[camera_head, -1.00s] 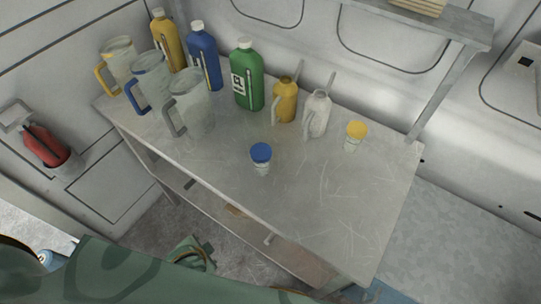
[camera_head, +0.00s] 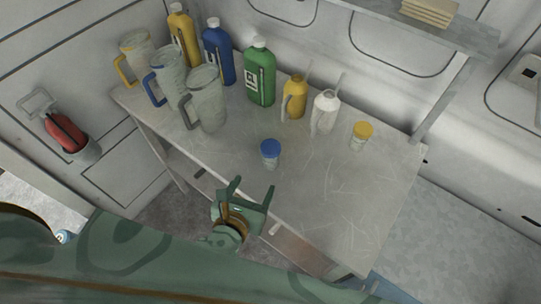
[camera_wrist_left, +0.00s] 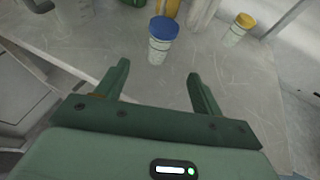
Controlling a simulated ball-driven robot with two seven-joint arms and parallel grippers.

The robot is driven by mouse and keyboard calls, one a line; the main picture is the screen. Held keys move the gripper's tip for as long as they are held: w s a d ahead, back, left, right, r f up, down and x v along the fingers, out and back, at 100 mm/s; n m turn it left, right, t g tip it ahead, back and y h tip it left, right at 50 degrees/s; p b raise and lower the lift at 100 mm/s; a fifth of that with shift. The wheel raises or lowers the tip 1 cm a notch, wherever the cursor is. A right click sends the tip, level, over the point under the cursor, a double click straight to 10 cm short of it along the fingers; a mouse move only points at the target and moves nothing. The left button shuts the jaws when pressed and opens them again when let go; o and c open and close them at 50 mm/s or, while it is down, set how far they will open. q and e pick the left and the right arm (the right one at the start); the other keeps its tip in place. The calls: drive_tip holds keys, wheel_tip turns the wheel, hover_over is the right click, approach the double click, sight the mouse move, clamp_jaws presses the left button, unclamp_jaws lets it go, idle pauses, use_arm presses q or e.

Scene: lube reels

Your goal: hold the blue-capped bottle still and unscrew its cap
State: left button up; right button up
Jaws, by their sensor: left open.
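The blue-capped bottle (camera_head: 270,154) is small, with a pale body and a wide blue cap. It stands upright on the table near its front edge, and also shows in the left wrist view (camera_wrist_left: 159,48). My left gripper (camera_head: 254,185) is open and empty at the table's front edge, in front of the bottle and apart from it. In the left wrist view the bottle stands beyond the two spread green fingers (camera_wrist_left: 158,75), between their lines. My right gripper is not in view.
A yellow-capped bottle (camera_head: 361,135) stands to the right. Several jugs, such as a clear one (camera_head: 206,105), and a green bottle (camera_head: 260,72) stand behind to the left. Yellow (camera_head: 294,97) and white (camera_head: 325,112) oil cans stand behind. The table's right front (camera_head: 340,220) is clear.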

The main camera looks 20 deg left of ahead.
sight(271, 154)
use_arm(q)
drive_tip(key=b+x, duration=0.1)
drive_tip(key=x, duration=0.8)
drive_tip(key=shift+w+f, duration=0.1)
drive_tip(key=shift+w, duration=0.05)
drive_tip(key=b+x, duration=0.1)
drive_tip(key=x, duration=0.4)
drive_tip(key=shift+w+d, duration=0.1)
drive_tip(key=shift+w, duration=0.3)
drive_tip(key=shift+c, duration=0.9)
drive_tip(key=c, duration=0.9)
